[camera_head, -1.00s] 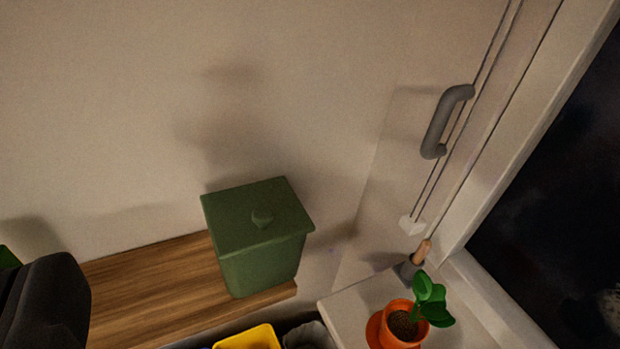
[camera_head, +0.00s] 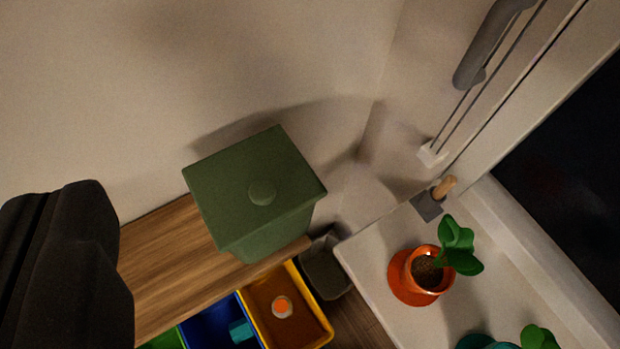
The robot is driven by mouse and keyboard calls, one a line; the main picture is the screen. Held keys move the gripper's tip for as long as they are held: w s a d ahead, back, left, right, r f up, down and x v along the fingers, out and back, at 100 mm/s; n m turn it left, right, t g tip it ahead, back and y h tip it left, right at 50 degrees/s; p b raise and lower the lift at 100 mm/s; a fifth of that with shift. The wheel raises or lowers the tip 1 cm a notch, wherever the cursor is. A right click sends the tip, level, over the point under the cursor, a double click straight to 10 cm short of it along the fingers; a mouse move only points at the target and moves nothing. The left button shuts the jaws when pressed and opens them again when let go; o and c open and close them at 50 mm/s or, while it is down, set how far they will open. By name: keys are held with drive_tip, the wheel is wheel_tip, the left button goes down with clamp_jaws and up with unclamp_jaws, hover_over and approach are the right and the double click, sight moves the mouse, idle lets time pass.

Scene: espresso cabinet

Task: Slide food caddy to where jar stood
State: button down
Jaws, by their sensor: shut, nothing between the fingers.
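The food caddy (camera_head: 262,190) is a dark green box with a flat lid and a round knob. It stands upright at the right end of a wooden shelf (camera_head: 175,265), against the back wall. My gripper (camera_head: 70,255) shows as a black shape at the lower left. It is shut and empty, apart from the caddy and to its left, with bare shelf showing between them. No jar is in view.
Below the shelf are a yellow bin (camera_head: 310,318), a blue bin (camera_head: 215,325) and a grey bin (camera_head: 325,275). On the white sill at the right stand an orange plant pot (camera_head: 425,272) and a small trowel (camera_head: 430,203). A grey handle (camera_head: 488,45) is at upper right.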

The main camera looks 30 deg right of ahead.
drive_tip(key=w+d+f+m+g+p, duration=0.9)
drive_tip(key=w+d+f+m+p, duration=0.15)
drive_tip(key=w+d+p, duration=0.5)
drive_tip(key=d+f+m+g+p, duration=0.4)
drive_tip(key=d+f+p, duration=0.15)
drive_tip(key=f, duration=0.25)
drive_tip(key=a+f+y+p, duration=0.1)
drive_tip(key=a+f+p, duration=0.3)
drive_tip(key=f, duration=0.7)
drive_tip(key=shift+p, duration=0.45)
drive_tip(key=shift+f+m, duration=0.1)
drive_tip(key=shift+m, duration=0.25)
